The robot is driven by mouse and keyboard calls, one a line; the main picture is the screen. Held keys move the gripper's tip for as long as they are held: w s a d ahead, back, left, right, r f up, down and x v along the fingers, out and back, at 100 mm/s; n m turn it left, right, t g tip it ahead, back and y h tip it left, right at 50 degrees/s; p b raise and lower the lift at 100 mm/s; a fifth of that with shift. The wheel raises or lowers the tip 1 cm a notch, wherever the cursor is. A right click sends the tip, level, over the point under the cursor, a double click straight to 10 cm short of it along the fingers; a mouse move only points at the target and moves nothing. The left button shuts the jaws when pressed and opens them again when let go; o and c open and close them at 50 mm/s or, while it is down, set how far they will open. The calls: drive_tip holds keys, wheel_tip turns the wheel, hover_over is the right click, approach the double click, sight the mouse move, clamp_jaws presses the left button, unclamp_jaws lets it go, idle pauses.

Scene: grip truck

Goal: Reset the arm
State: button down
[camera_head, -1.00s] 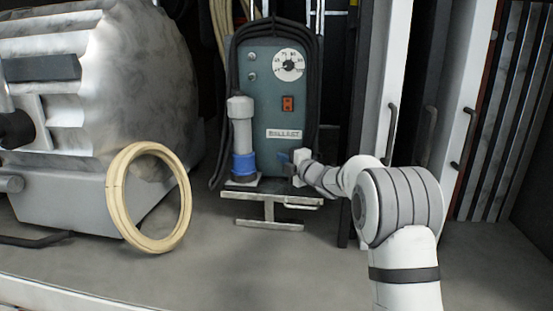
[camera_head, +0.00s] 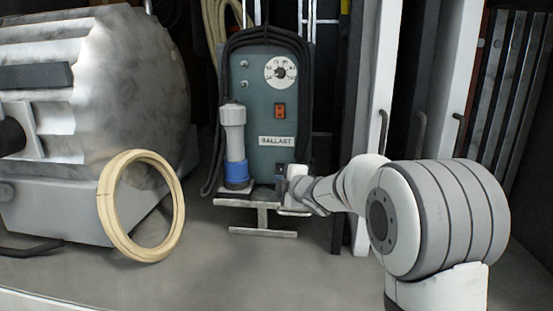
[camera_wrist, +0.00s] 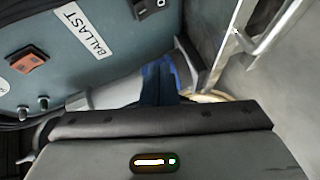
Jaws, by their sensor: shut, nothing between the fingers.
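My arm reaches in from the lower right of the head view. My gripper (camera_head: 284,188), small and partly hidden by my wrist, is shut and empty in front of the lower right of the teal ballast box (camera_head: 272,112).
A cream hose ring (camera_head: 108,205) leans against a large silver drum housing (camera_head: 135,90) at left. A metal bracket (camera_head: 262,232) sits below the box. White door posts with dark handles (camera_head: 383,130) stand close behind my arm at right. The grey floor in front is clear.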

drive_tip(key=s+d+m+g+h+p, duration=0.15)
drive_tip(key=s+d+m+h, duration=0.25)
drive_tip(key=s+d+m, duration=0.4)
drive_tip(key=s+d+m+g+h+p, duration=0.1)
drive_tip(key=s+d+m+g+h, duration=0.3)
drive_tip(key=s, duration=0.6)
drive_tip(key=s+d+f+m+g+p, duration=0.1)
drive_tip(key=s+f+m+g, duration=0.1)
drive_tip(key=s, duration=1)
drive_tip(key=s+d+f+m+g+y+p, duration=0.1)
drive_tip(key=s+f+m+g, duration=0.2)
drive_tip(key=s, duration=0.9)
drive_tip(key=f+m, duration=0.1)
drive_tip(key=m, duration=0.2)
drive_tip(key=shift+s+d+m+g, duration=0.15)
drive_tip(key=shift+d+m+g, duration=0.1)
drive_tip(key=shift+m+g, duration=0.15)
